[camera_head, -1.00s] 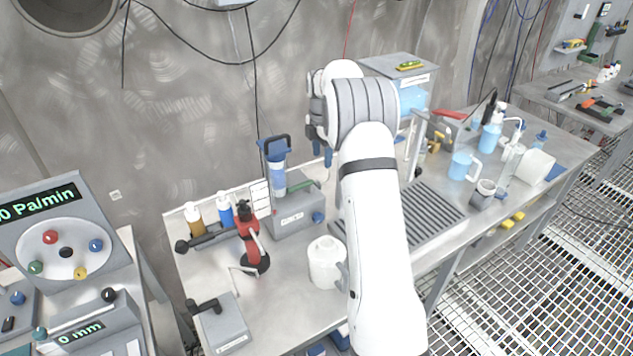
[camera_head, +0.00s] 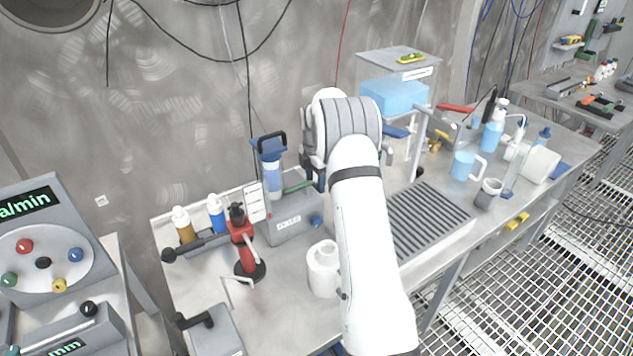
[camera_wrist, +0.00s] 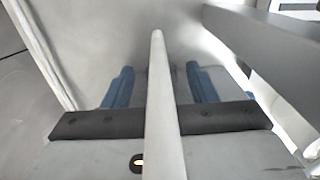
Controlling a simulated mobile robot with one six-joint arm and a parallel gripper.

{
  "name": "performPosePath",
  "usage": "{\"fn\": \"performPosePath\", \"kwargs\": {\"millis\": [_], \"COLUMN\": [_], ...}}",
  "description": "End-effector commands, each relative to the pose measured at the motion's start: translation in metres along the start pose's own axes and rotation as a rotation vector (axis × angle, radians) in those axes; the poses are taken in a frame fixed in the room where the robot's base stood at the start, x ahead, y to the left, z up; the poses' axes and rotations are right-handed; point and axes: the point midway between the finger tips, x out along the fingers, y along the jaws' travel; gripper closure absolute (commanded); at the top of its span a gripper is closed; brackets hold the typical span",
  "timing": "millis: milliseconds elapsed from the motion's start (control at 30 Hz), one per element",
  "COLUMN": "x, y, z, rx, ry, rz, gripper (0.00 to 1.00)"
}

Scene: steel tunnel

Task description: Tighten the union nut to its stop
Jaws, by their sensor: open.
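I cannot make out the union nut in either view. My gripper shows in the wrist view (camera_wrist: 160,88) as two blue fingers standing apart on a black crossbar, with nothing visibly clamped between them. A pale grey bar (camera_wrist: 158,95) passes in front of the crossbar, between the fingers in the picture. I cannot tell whether it is a pipe or whether it touches them. In the head view my wrist is above the bench, just right of the blue-capped clear cylinder, and my arm hides most of the gripper and what lies behind it.
The blue-capped cylinder (camera_head: 271,172) stands on a grey box (camera_head: 291,226). A blue water tank (camera_head: 394,97) and slatted tray (camera_head: 428,218) lie right of my arm. A grey beam crosses the wrist view (camera_wrist: 262,45).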

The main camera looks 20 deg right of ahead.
Motion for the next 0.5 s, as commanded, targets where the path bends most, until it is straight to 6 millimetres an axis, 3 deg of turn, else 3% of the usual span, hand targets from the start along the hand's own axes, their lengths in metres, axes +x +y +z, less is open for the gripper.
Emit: {"fn": "performPosePath", "kwargs": {"millis": [400, 500], "x": [0.0113, 0.0112], "y": [-0.0004, -0.0005], "z": [0.0013, 0.0014], "rx": [0.002, 0.002], "ry": [0.0, 0.0], "rz": [0.001, 0.001], "gripper": [0.48, 0.56]}}
